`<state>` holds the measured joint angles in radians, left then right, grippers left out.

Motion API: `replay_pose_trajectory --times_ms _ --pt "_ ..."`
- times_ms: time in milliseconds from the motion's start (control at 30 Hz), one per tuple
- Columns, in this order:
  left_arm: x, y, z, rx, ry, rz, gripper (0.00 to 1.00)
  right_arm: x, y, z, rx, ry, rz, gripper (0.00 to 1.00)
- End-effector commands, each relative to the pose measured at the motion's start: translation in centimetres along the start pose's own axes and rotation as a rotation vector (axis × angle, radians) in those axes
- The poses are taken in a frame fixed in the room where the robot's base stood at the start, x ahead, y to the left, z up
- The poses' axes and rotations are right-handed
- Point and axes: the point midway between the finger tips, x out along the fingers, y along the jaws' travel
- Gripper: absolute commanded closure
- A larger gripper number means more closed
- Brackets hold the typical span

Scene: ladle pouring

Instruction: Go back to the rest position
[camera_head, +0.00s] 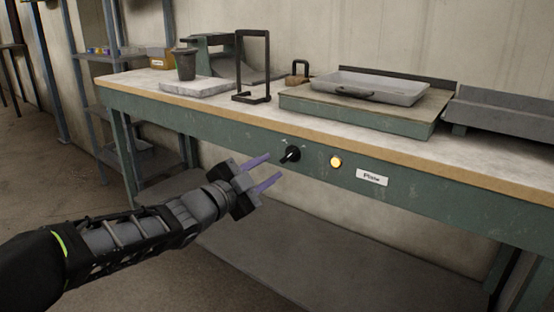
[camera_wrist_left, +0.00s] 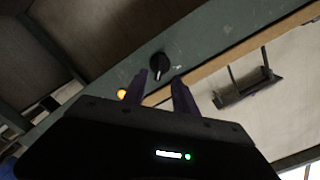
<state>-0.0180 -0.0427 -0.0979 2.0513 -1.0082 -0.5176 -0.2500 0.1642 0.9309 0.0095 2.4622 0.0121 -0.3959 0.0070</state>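My left gripper (camera_head: 265,171) is in front of the workbench's green front panel. Its two purple fingers are apart with nothing between them. Their tips point at a black knob (camera_head: 290,154) on the panel, and a small gap seems to lie between tips and knob. In the left wrist view the open fingers (camera_wrist_left: 160,88) show with the knob (camera_wrist_left: 159,62) just beyond their tips. A lit amber lamp (camera_head: 336,162) is right of the knob, beside a label plate (camera_head: 372,177). My right gripper is in neither view.
The workbench (camera_head: 300,122) carries a dark cup (camera_head: 186,64) on a pale slab (camera_head: 190,87), a black frame stand (camera_head: 253,68), a padlock-shaped item (camera_head: 298,73) and a grey tray (camera_head: 370,87) on a green plate. Shelving (camera_head: 112,53) stands behind left. Floor at the left is clear.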

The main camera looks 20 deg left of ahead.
Motion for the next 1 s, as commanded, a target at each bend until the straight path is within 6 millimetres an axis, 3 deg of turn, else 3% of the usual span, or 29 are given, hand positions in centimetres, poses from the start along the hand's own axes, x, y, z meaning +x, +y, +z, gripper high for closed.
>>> replay_pose_trajectory --times_ms 167,633,767,867,1000 --pt "-1.5 0.0 0.0 -0.001 0.0 -0.001 0.66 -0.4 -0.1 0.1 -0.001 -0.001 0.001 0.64" --pt "-1.6 0.0 0.0 -0.01 0.0 0.0 0.66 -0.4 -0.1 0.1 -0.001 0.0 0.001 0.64" --pt "-1.6 -0.1 0.8 -0.111 -0.028 -0.021 0.66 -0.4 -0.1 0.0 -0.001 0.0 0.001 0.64" --pt "-1.1 2.4 3.0 -0.285 -0.087 -0.017 0.66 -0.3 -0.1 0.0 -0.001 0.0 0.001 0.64" --pt "-0.3 9.5 8.4 -0.543 -0.232 0.033 0.66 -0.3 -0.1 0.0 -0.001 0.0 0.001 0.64"
